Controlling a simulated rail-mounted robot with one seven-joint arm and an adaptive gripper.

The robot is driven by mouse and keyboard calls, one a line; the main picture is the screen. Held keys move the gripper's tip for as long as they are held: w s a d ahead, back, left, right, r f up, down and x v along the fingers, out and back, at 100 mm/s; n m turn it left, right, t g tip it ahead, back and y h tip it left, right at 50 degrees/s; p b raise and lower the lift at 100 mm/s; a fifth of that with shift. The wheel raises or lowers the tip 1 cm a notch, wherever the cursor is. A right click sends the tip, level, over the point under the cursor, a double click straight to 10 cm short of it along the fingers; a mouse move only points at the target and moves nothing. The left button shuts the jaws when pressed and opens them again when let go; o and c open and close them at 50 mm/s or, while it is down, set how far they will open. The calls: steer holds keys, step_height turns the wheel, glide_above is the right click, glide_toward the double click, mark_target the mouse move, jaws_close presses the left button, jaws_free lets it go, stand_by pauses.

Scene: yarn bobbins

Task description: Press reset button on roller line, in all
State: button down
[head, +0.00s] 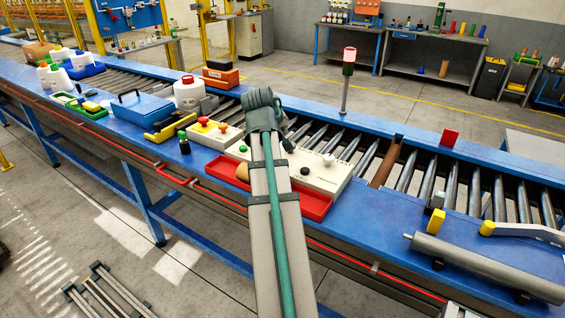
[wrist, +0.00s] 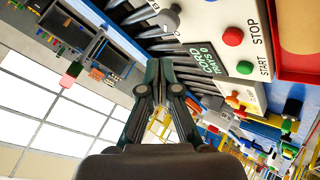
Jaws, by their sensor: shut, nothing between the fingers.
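The cream control box (head: 320,174) stands on the blue line frame, partly hidden by my arm. In the head view it carries a green button (head: 243,148), a black knob (head: 304,171) and a white knob (head: 328,160). The wrist view shows a red button (wrist: 233,36) beside the word STOP, a green button (wrist: 244,67) near START, and a grey knob (wrist: 168,20) near the box's end. I can read no reset label. My gripper (wrist: 159,64) is shut and empty, apart from the buttons in the picture.
A red tray (head: 318,209) lies in front of the box. A second box with a red mushroom button (head: 203,121) stands to the left, near a white jug (head: 188,94). A signal post (head: 347,75) rises behind the rollers. A grey roller (head: 480,267) lies at right.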

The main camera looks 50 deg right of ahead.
step_height(320, 180, down, 7)
steer(key=b, duration=0.4)
steer(key=shift+r+b, duration=0.2)
steer(key=shift+b, duration=0.1)
steer(key=shift+f, duration=1)
steer(key=shift+f, duration=0.15)
steer(key=shift+f+b, duration=0.25)
steer(key=shift+b, duration=0.05)
steer(key=shift+f, duration=0.55)
stand_by(1.0)
steer(key=shift+r, duration=0.1)
steer(key=shift+r+p, duration=0.65)
steer(key=shift+r, duration=0.25)
steer(key=shift+r, duration=0.1)
steer(key=shift+r+p, duration=1.8)
steer(key=shift+r, duration=0.55)
